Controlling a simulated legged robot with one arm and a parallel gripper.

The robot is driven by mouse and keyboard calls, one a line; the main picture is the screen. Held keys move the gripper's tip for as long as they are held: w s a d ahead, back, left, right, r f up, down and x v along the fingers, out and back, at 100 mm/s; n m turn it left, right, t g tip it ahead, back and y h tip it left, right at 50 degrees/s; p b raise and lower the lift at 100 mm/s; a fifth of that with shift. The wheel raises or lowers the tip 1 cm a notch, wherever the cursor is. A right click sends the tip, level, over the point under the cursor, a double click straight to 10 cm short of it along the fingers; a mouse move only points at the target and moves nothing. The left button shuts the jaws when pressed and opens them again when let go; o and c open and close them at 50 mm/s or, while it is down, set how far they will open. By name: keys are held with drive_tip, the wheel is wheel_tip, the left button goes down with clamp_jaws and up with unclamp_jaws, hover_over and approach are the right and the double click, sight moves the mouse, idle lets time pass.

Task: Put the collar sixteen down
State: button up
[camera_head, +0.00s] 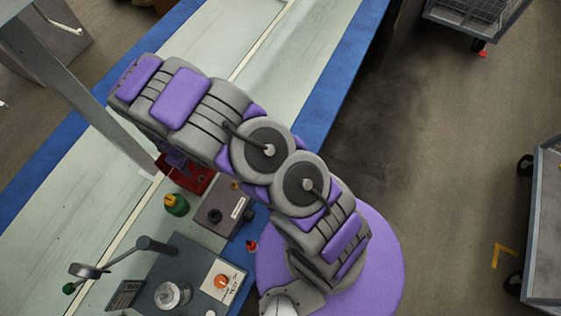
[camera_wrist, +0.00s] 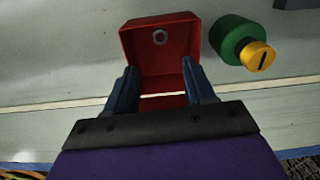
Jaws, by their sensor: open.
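In the head view the red bin (camera_head: 201,180) shows partly under my arm; the ring and the fingers are hidden there.
A green cylinder with a yellow cap (camera_head: 175,204) stands beside the bin. A grey labelled box (camera_head: 224,212) and a dark panel with an orange knob (camera_head: 221,282) and metal cup (camera_head: 168,296) are near. A lever (camera_head: 88,270) reaches over the bench. The bench beyond is clear.

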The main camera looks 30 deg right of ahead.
drive_tip(key=s+d+r+m, duration=0.25)
drive_tip(key=d+r, duration=0.45)
drive_tip(key=r, duration=0.4)
drive_tip(key=s+d+r+m, duration=0.2)
drive_tip(key=s+d+r, duration=0.2)
drive_tip(key=d+r, duration=0.5)
drive_tip(key=s+d+r+m, duration=0.1)
drive_tip(key=s+d+r, duration=0.1)
drive_tip(key=s+r, duration=0.3)
drive_tip(key=s+d+r+m+g, duration=0.1)
drive_tip(key=s+r, duration=0.4)
drive_tip(key=s, duration=0.6)
drive_tip(key=s+d+r+m, duration=0.1)
drive_tip(key=s+d+r, duration=0.3)
drive_tip(key=s, duration=0.4)
drive_tip(key=shift+s+r+g, duration=0.25)
drive_tip(key=shift+r+g, duration=0.15)
drive_tip(key=shift+r, duration=0.2)
drive_tip(key=shift+a+m, duration=0.1)
drive_tip(key=shift+m, duration=0.15)
drive_tip(key=shift+c, duration=0.5)
